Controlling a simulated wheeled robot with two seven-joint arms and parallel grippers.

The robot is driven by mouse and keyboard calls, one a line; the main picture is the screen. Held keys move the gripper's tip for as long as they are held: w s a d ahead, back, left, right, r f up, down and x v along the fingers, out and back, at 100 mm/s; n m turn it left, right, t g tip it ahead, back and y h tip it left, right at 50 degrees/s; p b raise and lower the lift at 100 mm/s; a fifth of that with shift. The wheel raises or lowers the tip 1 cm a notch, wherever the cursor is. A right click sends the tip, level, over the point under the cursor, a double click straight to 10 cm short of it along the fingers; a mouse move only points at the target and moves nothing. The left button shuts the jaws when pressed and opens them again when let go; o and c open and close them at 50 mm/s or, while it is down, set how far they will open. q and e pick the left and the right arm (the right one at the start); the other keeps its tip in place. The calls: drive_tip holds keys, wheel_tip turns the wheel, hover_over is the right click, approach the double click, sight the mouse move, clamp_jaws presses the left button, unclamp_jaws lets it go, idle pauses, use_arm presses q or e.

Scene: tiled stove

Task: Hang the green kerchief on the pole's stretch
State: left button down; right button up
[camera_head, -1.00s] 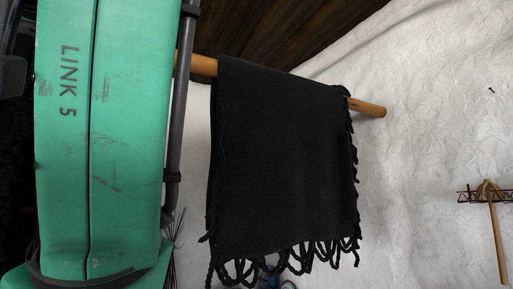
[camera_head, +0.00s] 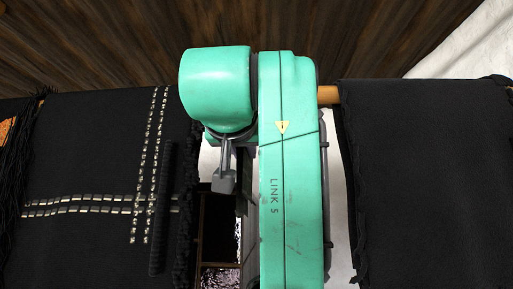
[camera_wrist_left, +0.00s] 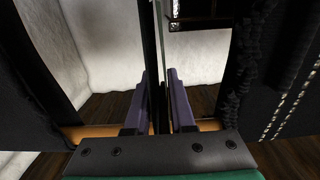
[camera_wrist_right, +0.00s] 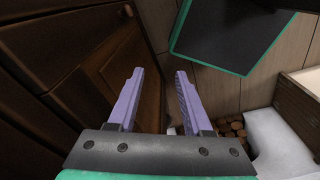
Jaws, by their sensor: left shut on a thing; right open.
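My left gripper (camera_wrist_left: 158,76) is shut on a thin thing seen almost edge-on in the left wrist view. It looks like the kerchief (camera_wrist_left: 160,50), dark with a pale greenish edge; its broad face is not seen. The wooden pole (camera_head: 328,95) shows in a short piece right of my left arm in the head view. In the left wrist view the pole (camera_wrist_left: 95,132) crosses on both sides of the fingers, between two hanging dark cloths. My arm hides the left gripper's fingertips in the head view. My right gripper (camera_wrist_right: 160,72) is open and empty.
A black cloth with pale stitching (camera_head: 90,150) hangs left of my arm, and a plain black cloth (camera_head: 430,180) hangs right of it. Wooden boards (camera_head: 330,30) lie beyond. The right wrist view shows a brown cabinet door (camera_wrist_right: 110,70) and firewood (camera_wrist_right: 232,128).

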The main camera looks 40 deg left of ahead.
use_arm(q)
drive_tip(key=shift+w+a+f+b, duration=0.35)
drive_tip(key=shift+w+a+f, duration=0.1)
drive_tip(key=shift+w, duration=0.15)
drive_tip(key=shift+w+a+f+b, duration=0.35)
drive_tip(key=shift+w+f, duration=0.1)
drive_tip(key=shift+w, duration=0.15)
drive_tip(key=shift+f+b, duration=0.55)
drive_tip(key=shift+f, duration=0.05)
drive_tip(key=shift+d, duration=0.1)
drive_tip(key=c, duration=0.7)
unclamp_jaws()
drive_tip(key=shift+s, duration=0.1)
